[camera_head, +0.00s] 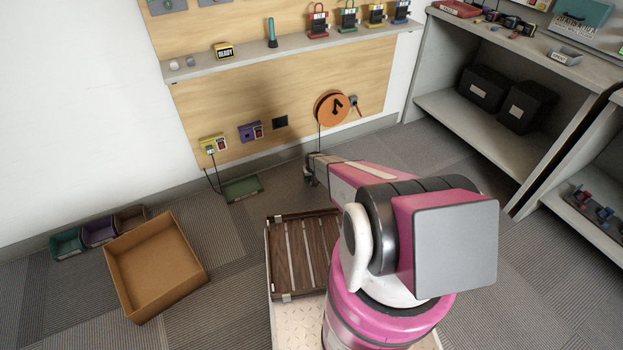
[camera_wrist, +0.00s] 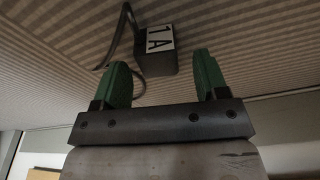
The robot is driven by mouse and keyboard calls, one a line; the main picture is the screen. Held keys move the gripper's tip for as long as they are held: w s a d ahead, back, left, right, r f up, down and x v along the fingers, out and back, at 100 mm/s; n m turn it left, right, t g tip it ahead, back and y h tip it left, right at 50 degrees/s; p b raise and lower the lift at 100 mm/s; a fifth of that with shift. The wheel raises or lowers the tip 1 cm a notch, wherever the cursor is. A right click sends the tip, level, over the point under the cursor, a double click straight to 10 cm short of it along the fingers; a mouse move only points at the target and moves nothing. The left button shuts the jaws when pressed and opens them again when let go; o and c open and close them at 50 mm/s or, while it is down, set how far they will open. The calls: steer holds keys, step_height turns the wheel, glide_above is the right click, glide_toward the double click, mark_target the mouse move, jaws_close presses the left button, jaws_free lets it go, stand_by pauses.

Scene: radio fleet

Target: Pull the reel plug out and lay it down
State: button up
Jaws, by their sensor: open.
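The orange reel (camera_head: 326,112) hangs on the wood-coloured wall panel, and a thin dark cord runs down from it towards my gripper (camera_head: 310,172). In the wrist view, a black plug (camera_wrist: 158,66) with a white "1A" label lies ahead of my gripper (camera_wrist: 162,72). A dark cord loops at its left, and carpet fills the background. The green fingers are apart, one on each side of the plug; I cannot tell whether they touch it. In the head view my gripper is low near the panel's foot, and the plug is too small to make out there.
A yellow socket box (camera_head: 212,143) has a corded plug in it; a purple box (camera_head: 250,132) is beside it. A cardboard box (camera_head: 154,264) and a slatted wooden crate (camera_head: 281,295) stand nearer. Carpet between them is free.

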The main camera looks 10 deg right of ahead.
steer(key=shift+r, duration=0.1)
step_height(320, 180, up, 10)
steer(key=s, duration=0.2)
steer(key=shift+r, duration=0.2)
steer(key=shift+w, duration=0.1)
steer(key=s+r+g, duration=0.1)
steer(key=s+r, duration=1.6)
steer(key=r, duration=0.4)
steer(key=s+r+m+g, duration=0.1)
steer(key=s+r, duration=1.7)
steer(key=r, duration=0.3)
steer(key=shift+r, duration=0.2)
